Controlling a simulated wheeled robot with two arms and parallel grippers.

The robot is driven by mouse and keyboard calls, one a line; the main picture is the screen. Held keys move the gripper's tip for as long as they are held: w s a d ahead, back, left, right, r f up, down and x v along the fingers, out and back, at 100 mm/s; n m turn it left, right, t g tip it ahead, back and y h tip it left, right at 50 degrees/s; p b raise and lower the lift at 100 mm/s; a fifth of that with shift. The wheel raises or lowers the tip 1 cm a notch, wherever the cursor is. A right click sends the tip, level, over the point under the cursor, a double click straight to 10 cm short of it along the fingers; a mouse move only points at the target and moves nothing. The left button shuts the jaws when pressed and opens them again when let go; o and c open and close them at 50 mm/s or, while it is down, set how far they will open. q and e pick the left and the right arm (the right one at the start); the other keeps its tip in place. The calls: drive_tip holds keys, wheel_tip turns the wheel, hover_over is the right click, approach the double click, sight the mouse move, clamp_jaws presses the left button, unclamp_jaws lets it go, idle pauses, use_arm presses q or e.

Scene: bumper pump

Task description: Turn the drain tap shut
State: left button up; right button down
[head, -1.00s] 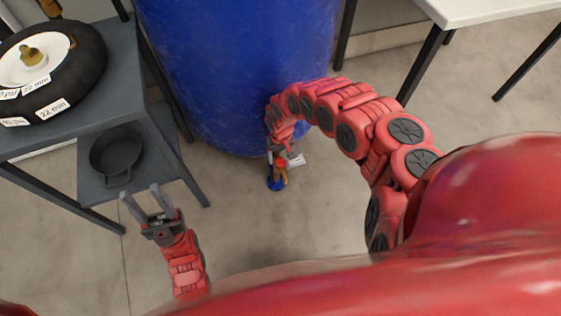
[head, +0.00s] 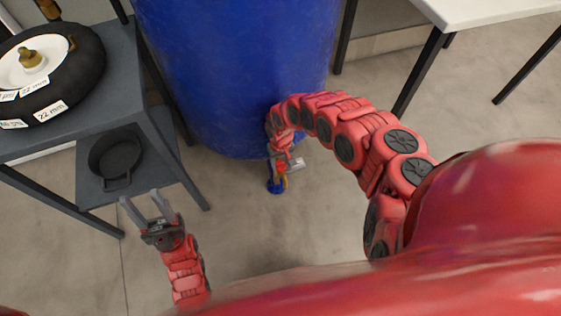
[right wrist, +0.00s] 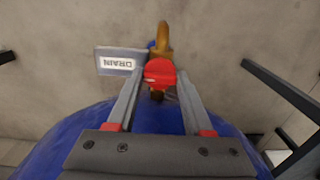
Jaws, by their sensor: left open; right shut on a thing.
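The drain tap shows in the right wrist view as a brass spout (right wrist: 163,42) with a red handle (right wrist: 160,72). It is low on the blue barrel (head: 240,70). My right gripper (head: 284,165) is at the tap, and in the right wrist view its fingers (right wrist: 158,85) stand on either side of the red handle, shut on it. A grey plate with a white DRAIN label (right wrist: 116,64) is beside the tap. In the head view my gripper hides much of the tap. My left gripper (head: 146,207) is open and empty, above the floor at the left.
A grey shelf unit (head: 70,140) at the left bears a black round part (head: 85,75) with 22 mm labels. A black pan (head: 115,158) is on its lower shelf. A small blue thing (head: 275,187) is below the tap. A white table (head: 490,10) stands at the back right.

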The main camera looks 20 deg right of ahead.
drive_tip(key=shift+n, duration=0.3)
drive_tip(key=shift+n+p, duration=0.5)
drive_tip(key=shift+n, duration=0.7)
drive_tip(key=n, duration=0.4)
drive_tip(key=shift+n, duration=0.3)
drive_tip(key=n, duration=1)
drive_tip(key=shift+d, duration=0.1)
drive_tip(key=shift+n, duration=0.3)
drive_tip(key=shift+c, duration=1.5)
unclamp_jaws()
drive_tip(key=shift+r, duration=0.1)
